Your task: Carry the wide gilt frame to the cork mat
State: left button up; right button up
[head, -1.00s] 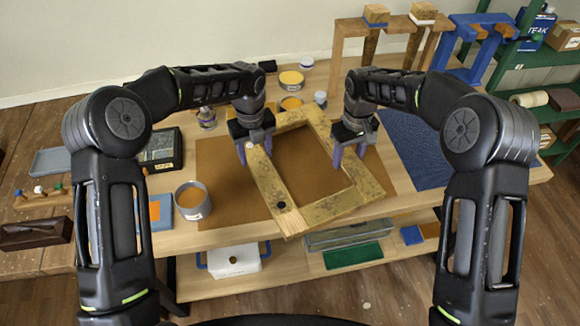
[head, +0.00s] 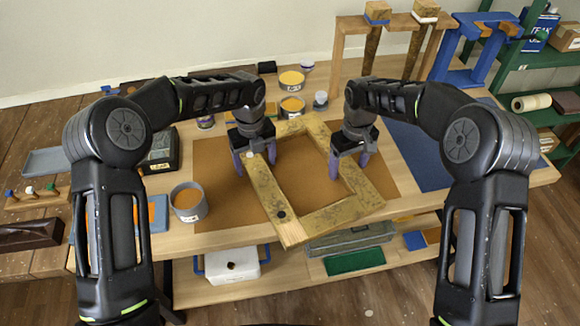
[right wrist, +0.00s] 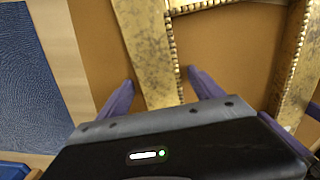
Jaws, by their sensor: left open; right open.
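The wide gilt frame (head: 340,214) is a worn gold rectangle, turned at an angle over the brown cork mat (head: 224,205). Its near corner reaches past the mat to the table's front edge. My left gripper (head: 255,160) is open, its purple fingers on either side of the frame's left bar. My right gripper (head: 348,163) is open around the right bar. In the right wrist view, the gilt bar (right wrist: 148,55) passes between the right gripper's spread fingers (right wrist: 162,92), with gaps at both sides and cork mat (right wrist: 100,40) beyond.
A blue textured mat (head: 420,150) lies to the right. Wooden and blue stands (head: 478,55) stand at the back right. A lower shelf holds a white box (head: 232,266).

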pick_arm(q)
jog(key=shift+r, duration=0.1)
notch_tip(320, 180, up, 12)
dwell(0.5)
pick_arm(e)
jog(key=shift+r, duration=0.1)
notch_tip(320, 180, up, 12)
dwell(0.6)
dwell(0.3)
